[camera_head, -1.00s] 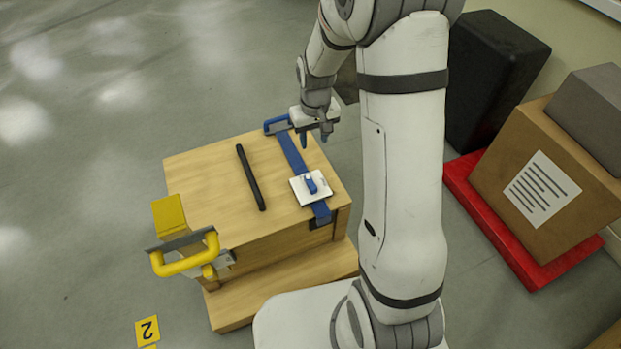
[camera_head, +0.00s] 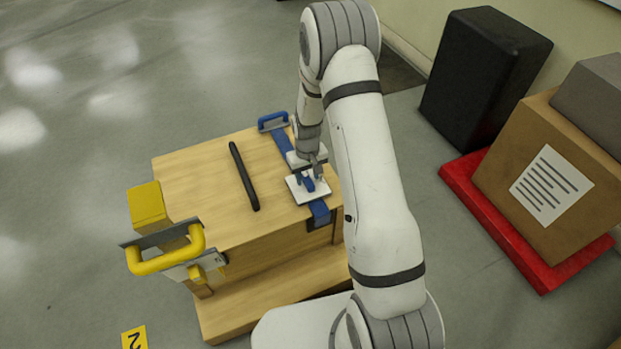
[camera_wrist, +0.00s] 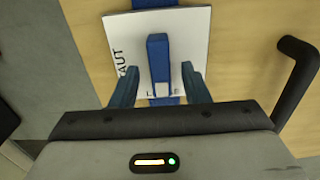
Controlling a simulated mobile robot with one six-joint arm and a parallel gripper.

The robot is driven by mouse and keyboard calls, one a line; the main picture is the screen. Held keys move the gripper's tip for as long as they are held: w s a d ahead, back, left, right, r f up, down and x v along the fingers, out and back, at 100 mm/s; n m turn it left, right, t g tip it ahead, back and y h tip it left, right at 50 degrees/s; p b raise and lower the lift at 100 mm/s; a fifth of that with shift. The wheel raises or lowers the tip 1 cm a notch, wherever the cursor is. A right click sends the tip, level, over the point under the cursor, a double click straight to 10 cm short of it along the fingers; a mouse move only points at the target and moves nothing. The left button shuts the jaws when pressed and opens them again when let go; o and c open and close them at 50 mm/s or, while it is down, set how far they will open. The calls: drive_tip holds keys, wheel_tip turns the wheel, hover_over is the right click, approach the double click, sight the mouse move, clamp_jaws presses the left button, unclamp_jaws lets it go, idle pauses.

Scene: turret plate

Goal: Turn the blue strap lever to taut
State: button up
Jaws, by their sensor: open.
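The blue strap lever (camera_head: 308,184) sits on a white plate (camera_head: 322,194) on top of the wooden crate (camera_head: 205,180). In the wrist view the lever (camera_wrist: 158,58) points toward my gripper, and the plate (camera_wrist: 195,35) reads "TAUT" along its left side; another label near the lever's end is mostly hidden. My gripper (camera_head: 310,176) is over the plate at the lever. In the wrist view its two blue fingers (camera_wrist: 159,80) are open, one on each side of the lever's near end, with gaps visible. The blue strap (camera_head: 319,212) runs across the crate under the plate.
A black bar handle (camera_head: 244,176) lies on the crate top, left of the plate. A yellow handle (camera_head: 170,255) sticks out at the left front. A cardboard box (camera_head: 590,215) on a red base (camera_head: 500,225) stands right.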

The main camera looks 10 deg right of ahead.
drive_tip(key=shift+f, duration=0.45)
drive_tip(key=shift+c, duration=0.3)
